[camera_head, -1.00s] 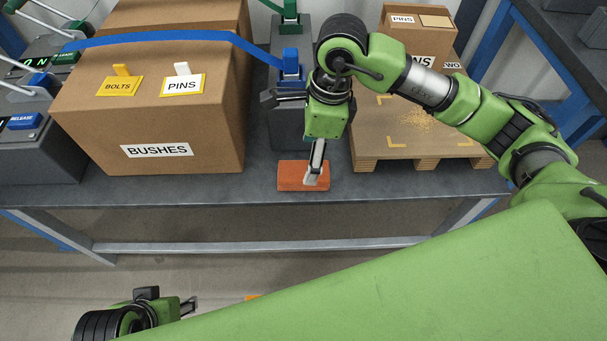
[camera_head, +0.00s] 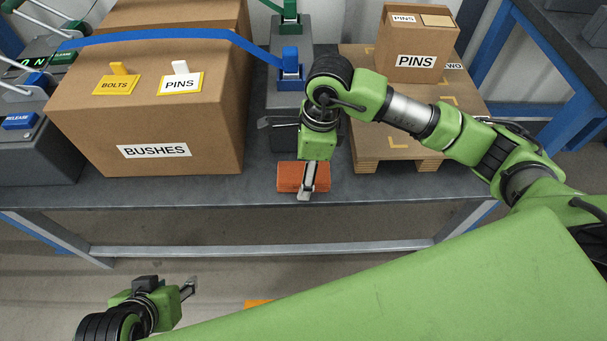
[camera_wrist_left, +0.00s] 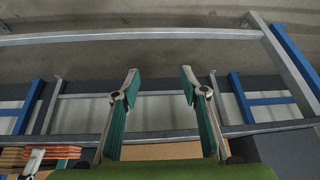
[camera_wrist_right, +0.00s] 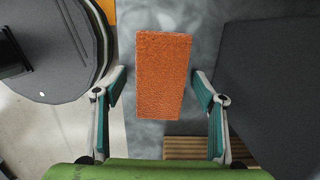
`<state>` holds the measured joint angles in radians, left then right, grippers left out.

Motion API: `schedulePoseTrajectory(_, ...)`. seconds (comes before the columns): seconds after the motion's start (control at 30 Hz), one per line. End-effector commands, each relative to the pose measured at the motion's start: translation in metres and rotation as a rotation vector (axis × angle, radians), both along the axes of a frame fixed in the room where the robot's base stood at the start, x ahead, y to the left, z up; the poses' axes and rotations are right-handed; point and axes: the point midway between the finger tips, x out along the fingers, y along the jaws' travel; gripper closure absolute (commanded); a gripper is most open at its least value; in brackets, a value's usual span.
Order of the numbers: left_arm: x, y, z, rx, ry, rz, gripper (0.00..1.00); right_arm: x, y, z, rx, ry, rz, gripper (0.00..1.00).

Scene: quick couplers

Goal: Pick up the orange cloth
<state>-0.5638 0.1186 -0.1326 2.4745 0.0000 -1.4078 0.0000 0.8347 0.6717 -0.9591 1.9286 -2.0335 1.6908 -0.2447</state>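The orange cloth (camera_head: 289,177) is a flat, brick-shaped block lying on the bench near its front edge. My right gripper (camera_head: 307,190) is above it, pointing down, and its fingers cover part of the cloth in the head view. In the right wrist view the cloth (camera_wrist_right: 163,60) shows between the two spread fingers of my right gripper (camera_wrist_right: 160,85), with gaps at both sides, so it is not gripped. My left gripper (camera_head: 188,288) is low at the front left, away from the bench. In the left wrist view its fingers (camera_wrist_left: 162,82) are spread and empty.
A large BUSHES carton (camera_head: 200,135) stands left of the cloth. A grey fixture with a blue coupler (camera_head: 290,70) is behind it. A wooden pallet (camera_head: 365,155) with a PINS carton (camera_head: 420,40) is to the right. The bench front edge is close.

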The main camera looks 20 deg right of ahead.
Motion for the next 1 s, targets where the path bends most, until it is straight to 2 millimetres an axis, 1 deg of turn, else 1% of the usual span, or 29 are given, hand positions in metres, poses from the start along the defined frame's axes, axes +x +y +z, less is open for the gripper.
schedulePoseTrajectory(0.03,0.0,0.0,0.0,0.0,0.0,0.0,0.6,0.0,0.0,0.0,0.0,0.0,0.0,0.52)
schedulePoseTrajectory(0.07,0.0,0.0,0.0,0.0,0.0,0.0,0.6,0.0,0.0,0.0,0.0,0.0,0.0,0.59)
schedulePoseTrajectory(0.1,0.0,0.0,0.0,0.0,0.001,0.0,0.6,0.0,0.0,0.0,0.0,0.0,0.0,0.7)
schedulePoseTrajectory(0.13,0.0,0.0,0.0,0.0,0.001,0.0,0.6,0.0,0.0,0.0,0.0,0.0,0.0,0.75)
schedulePoseTrajectory(0.5,-0.001,0.0,0.0,0.002,0.004,0.001,0.6,0.0,0.0,0.002,0.0,-0.001,0.0,0.75)
schedulePoseTrajectory(0.63,-0.006,0.002,0.0,0.005,0.026,0.002,0.6,0.0,0.0,0.008,0.0,-0.002,0.001,0.75)
schedulePoseTrajectory(0.67,-0.011,0.003,-0.002,0.009,0.045,0.004,0.6,0.001,0.0,0.011,0.0,-0.002,0.001,0.75)
schedulePoseTrajectory(0.77,-0.029,0.008,-0.007,0.023,0.117,0.009,0.6,0.001,0.0,0.022,0.0,-0.004,0.001,0.75)
schedulePoseTrajectory(0.83,-0.044,0.013,-0.009,0.035,0.175,0.014,0.6,0.001,0.0,0.034,0.001,-0.005,0.0,0.75)
schedulePoseTrajectory(0.87,-0.047,0.013,-0.007,0.038,0.189,0.016,0.6,-0.002,0.001,0.041,0.0,-0.006,0.002,0.75)
schedulePoseTrajectory(1.0,-0.046,0.013,0.003,0.036,0.183,0.015,0.6,-0.032,0.01,0.077,0.001,-0.007,0.007,0.75)
